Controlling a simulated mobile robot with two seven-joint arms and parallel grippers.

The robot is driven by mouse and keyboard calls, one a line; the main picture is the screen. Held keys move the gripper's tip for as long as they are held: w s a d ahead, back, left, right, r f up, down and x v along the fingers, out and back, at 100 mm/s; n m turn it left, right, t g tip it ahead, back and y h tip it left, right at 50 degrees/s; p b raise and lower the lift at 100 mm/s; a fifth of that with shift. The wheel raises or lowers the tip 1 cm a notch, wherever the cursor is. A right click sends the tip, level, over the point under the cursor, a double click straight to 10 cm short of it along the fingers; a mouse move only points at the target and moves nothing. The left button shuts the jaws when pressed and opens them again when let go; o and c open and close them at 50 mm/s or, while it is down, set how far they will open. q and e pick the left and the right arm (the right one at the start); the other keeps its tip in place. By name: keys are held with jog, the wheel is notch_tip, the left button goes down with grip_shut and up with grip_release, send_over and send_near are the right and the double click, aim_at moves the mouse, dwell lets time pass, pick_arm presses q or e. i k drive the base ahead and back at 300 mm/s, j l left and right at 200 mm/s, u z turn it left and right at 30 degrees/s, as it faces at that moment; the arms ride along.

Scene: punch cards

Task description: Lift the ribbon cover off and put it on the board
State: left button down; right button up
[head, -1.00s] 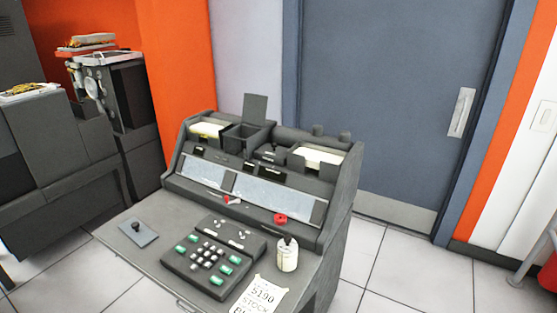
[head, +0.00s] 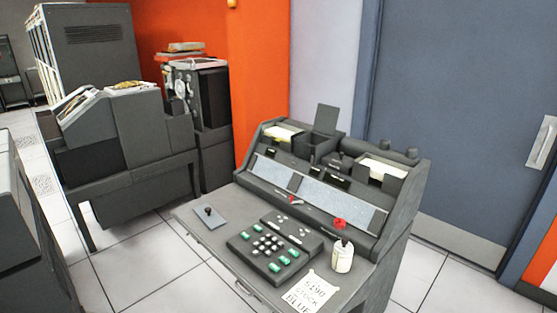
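The grey card punch (head: 405,207) stands at the centre right, with a sloping panel and a desk surface in front. I cannot tell for sure which part is the ribbon cover; small dark parts (head: 338,162) sit between the card hoppers at the top middle. A flat grey plate (head: 204,222) with a black knob lies at the left of the desk; I cannot tell whether it is the board. Neither of my grippers is in view.
On the desk are a keyboard (head: 253,245), a white bottle (head: 342,258) and a handwritten note (head: 311,291). Another grey machine (head: 120,150) stands at the left. A blue-grey door (head: 460,110) is behind at the right. White tiled floor (head: 150,265) lies clear between the machines.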

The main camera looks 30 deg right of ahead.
aim_at(339, 162)
jog(key=l+u, duration=0.1)
jog(key=u, duration=0.8)
jog(key=l+u, duration=0.1)
jog(key=u, duration=0.3)
jog(key=k+l, duration=0.4)
jog(key=l, duration=0.2)
jog(key=k+l, duration=0.45)
jog(key=l, duration=0.15)
jog(key=k+l, duration=0.4)
jog(key=l, duration=0.2)
jog(key=k+l, duration=0.4)
jog(key=l, duration=0.15)
